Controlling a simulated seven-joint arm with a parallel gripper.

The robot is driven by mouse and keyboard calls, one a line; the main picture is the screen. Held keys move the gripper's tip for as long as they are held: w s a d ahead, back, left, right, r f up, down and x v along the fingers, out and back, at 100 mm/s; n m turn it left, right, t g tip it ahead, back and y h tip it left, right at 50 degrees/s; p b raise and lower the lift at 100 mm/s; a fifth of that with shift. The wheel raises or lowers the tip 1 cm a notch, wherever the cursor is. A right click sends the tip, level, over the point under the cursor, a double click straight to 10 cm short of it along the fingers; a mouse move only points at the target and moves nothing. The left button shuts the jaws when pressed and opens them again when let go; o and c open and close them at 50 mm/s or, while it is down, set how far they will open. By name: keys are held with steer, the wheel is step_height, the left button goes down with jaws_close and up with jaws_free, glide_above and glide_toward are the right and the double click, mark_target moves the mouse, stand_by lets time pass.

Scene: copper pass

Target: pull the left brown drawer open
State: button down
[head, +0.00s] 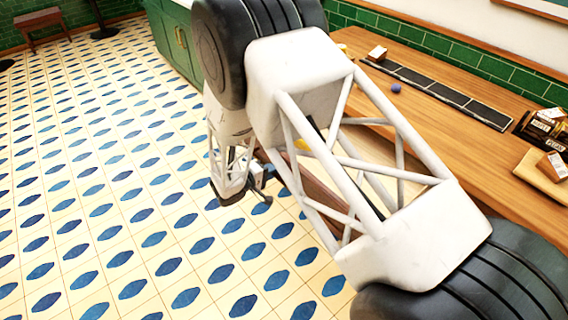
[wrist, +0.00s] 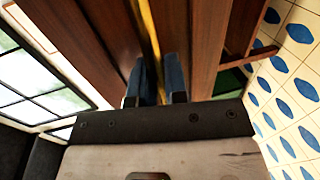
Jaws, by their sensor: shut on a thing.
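The brown drawer front (wrist: 200,40) fills much of the wrist view, with dark reddish wood grain. A thin yellow bar handle (wrist: 149,28) runs along it. My gripper (wrist: 158,75) has its two blue fingers on either side of this handle and is shut on it. In the head view my arm covers most of the drawer; a strip of its brown wood (head: 318,192) shows between my arm links below the counter. A pale surface shows behind that strip, but I cannot tell clearly how far the drawer stands out.
A wooden counter (head: 440,125) runs along the right with a dark strip, a small purple ball (head: 396,88) and boxes on it. A green cabinet (head: 178,42) stands at the back. The patterned tile floor (head: 100,200) on the left is clear.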

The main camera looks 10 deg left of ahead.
steer(key=shift+f+v, duration=0.15)
steer(key=shift+v, duration=0.55)
steer(key=shift+f+v, duration=0.15)
steer(key=shift+v, duration=0.55)
steer(key=shift+a, duration=0.1)
steer(key=c, duration=1.2)
jaws_free()
steer(key=shift+o, duration=0.2)
steer(key=shift+s, duration=0.1)
steer(key=v, duration=0.7)
steer(key=shift+s+a, duration=0.2)
steer(key=shift+a, duration=0.05)
